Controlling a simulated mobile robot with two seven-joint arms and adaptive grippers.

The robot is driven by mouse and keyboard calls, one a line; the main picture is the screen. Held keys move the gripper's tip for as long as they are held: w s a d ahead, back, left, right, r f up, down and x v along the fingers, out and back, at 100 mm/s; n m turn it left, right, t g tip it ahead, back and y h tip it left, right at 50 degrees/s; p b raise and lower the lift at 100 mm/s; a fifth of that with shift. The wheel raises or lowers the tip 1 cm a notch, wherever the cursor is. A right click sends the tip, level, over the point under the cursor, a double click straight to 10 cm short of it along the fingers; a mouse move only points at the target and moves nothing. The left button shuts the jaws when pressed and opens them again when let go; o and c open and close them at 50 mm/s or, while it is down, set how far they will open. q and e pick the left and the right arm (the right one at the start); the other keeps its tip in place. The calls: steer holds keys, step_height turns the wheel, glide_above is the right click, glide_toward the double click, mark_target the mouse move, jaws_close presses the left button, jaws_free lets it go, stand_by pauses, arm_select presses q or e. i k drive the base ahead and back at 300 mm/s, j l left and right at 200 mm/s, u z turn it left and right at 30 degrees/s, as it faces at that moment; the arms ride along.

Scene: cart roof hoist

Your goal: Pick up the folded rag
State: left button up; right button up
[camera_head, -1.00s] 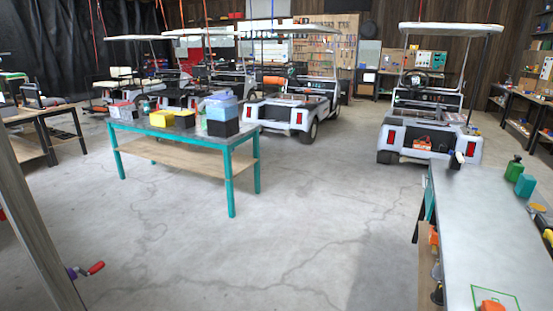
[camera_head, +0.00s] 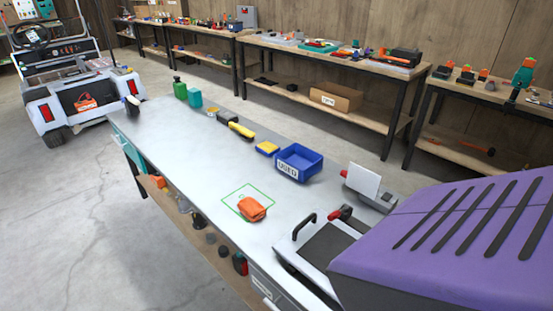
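An orange folded rag (camera_head: 252,208) lies on the grey bench top (camera_head: 190,165), on a green outlined square (camera_head: 236,196) near the bench's front edge. The rag looks like a small thick bundle. Neither of my grippers shows in the head view, and nothing touches the rag.
A blue bin marked USED (camera_head: 299,162) stands behind the rag, with a yellow sponge-like block (camera_head: 267,148) left of it. A purple slotted housing (camera_head: 450,235) fills the lower right. Green and teal bottles (camera_head: 187,93) stand farther back. Floor left of the bench is clear.

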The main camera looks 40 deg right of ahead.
mark_target(253, 211)
steer(key=i+j+z, duration=0.15)
steer(key=z, duration=0.3)
steer(key=i+j+z, duration=0.15)
steer(key=z, duration=0.3)
steer(key=i+j+z, duration=0.1)
steer(key=j+z, duration=0.2)
steer(key=z, duration=0.2)
steer(key=i+j+z, duration=0.1)
steer(key=j+z, duration=0.45)
steer(key=z, duration=0.2)
steer(key=j+z, duration=0.35)
steer(key=i+l, duration=0.05)
